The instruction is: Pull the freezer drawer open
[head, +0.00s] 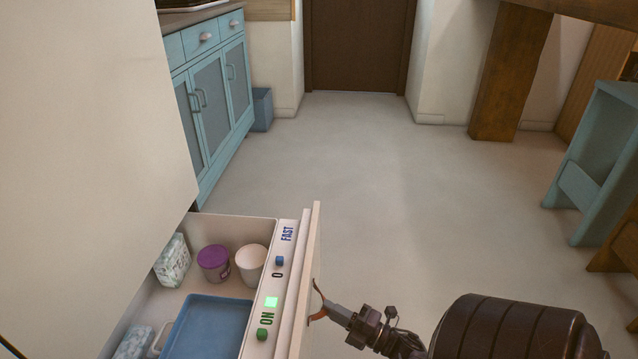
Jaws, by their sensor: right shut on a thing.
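The freezer drawer (314,245) stands out from the white freezer body (85,130), so its inside shows from above. Its front panel faces right, and a leather pull (316,290) in orange-brown sits on that outer face. My right gripper (326,312) comes in from the lower right and is shut on the leather pull. The fingertips are small here and partly merge with the pull. My left gripper is not in view.
The drawer holds a purple-lidded tub (213,262), a white tub (251,264), cartons (173,262) and a blue tray (208,328). Blue cabinets (212,90) stand beyond the freezer. A blue stool (597,160) stands at right. The floor (400,190) between is clear.

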